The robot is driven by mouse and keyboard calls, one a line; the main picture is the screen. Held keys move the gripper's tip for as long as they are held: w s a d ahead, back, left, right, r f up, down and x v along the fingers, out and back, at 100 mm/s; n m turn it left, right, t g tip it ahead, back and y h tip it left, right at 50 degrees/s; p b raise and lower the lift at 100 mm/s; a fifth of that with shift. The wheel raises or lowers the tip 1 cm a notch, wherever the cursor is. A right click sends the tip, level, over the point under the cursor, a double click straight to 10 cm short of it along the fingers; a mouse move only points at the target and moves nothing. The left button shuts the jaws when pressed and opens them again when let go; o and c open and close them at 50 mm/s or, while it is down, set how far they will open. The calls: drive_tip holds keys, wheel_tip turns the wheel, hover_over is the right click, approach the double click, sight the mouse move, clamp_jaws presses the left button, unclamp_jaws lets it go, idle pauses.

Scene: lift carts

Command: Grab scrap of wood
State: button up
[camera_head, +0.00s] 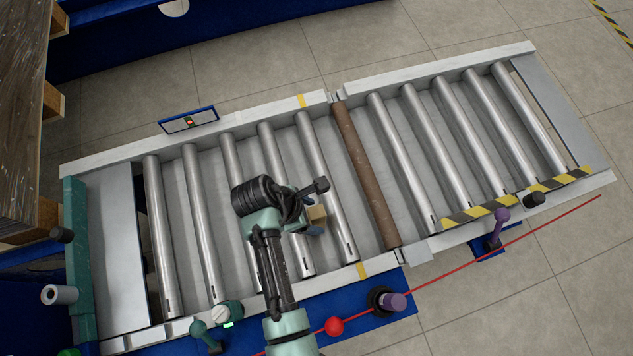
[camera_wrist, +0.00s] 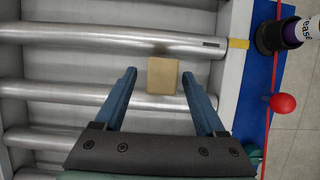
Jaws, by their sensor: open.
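The scrap of wood (camera_wrist: 162,76) is a small tan block. In the wrist view it sits between and just beyond my gripper's two fingertips, close to a metal roller. In the head view the scrap of wood (camera_head: 317,215) shows beside my gripper, partly hidden by the arm, over the left conveyor section near its front side. My gripper (camera_wrist: 159,82) is open, with two blue fingers spread wider than the block. Neither finger visibly touches the block. In the head view my gripper (camera_head: 316,206) is mostly hidden by the wrist.
The roller conveyor (camera_head: 110,205) has several metal rollers and one brown roller (camera_head: 365,175). A red ball knob (camera_head: 334,326) on a red cord and a purple-topped black holder (camera_head: 392,301) stand along the front edge. Tiled floor (camera_head: 540,265) lies at the lower right.

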drive_tip(key=b+x, duration=0.2)
drive_tip(key=x, duration=0.3)
drive_tip(key=shift+d+f+b, duration=0.15)
drive_tip(key=shift+f+b, duration=0.15)
drive_tip(key=shift+c, duration=0.3)
drive_tip(key=shift+r, duration=0.1)
clamp_jaws()
